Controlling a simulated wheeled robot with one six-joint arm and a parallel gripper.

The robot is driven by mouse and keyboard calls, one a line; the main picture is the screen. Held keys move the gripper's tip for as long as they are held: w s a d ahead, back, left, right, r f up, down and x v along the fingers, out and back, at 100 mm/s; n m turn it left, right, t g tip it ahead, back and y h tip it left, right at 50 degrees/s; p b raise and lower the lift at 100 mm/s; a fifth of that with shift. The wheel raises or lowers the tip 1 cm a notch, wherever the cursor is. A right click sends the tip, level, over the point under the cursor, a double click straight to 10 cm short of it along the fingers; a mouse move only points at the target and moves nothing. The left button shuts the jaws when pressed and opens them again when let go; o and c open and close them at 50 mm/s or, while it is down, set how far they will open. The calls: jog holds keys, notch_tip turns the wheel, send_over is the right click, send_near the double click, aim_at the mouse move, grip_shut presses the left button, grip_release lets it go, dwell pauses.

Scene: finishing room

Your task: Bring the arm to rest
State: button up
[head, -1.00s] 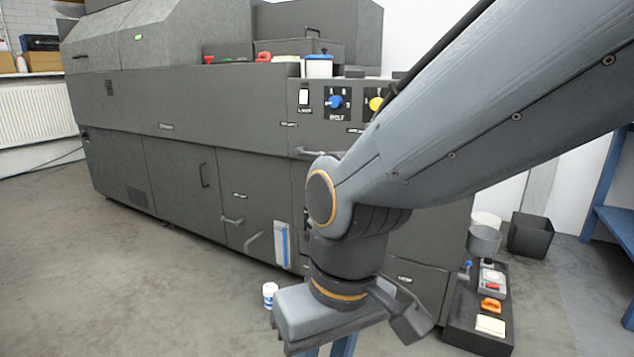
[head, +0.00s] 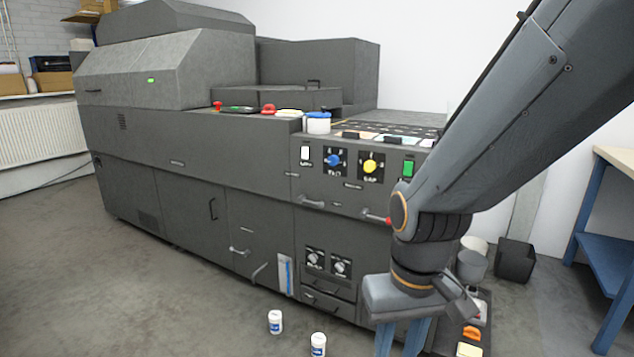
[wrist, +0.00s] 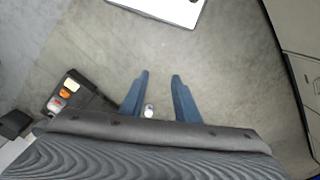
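My gripper (wrist: 160,78) shows in the wrist view as two blue fingers spread apart, with bare floor between their tips. In the head view its blue fingers (head: 399,340) point down at the lower right, in front of the grey machine (head: 190,145), and their tips are cut off by the frame edge. Nothing is seen between the fingers at their tips. My arm reaches in from the upper right and hides part of the machine's right end.
Two white and blue jars (head: 275,321) and (head: 318,345) stand on the floor before the machine. A low dark tray (wrist: 78,96) with orange and white items lies right of my gripper in the head view. A black bin (head: 515,260) and blue-legged table (head: 605,245) stand right. Left floor is clear.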

jog(key=s+d+r+m+p, duration=0.1)
jog(key=s+d+r+p, duration=0.1)
jog(key=d+r+p, duration=0.5)
jog(key=r+p, duration=0.1)
jog(key=p, duration=0.2)
jog(key=shift+r+m+h, duration=0.3)
jog(key=shift+m, duration=0.1)
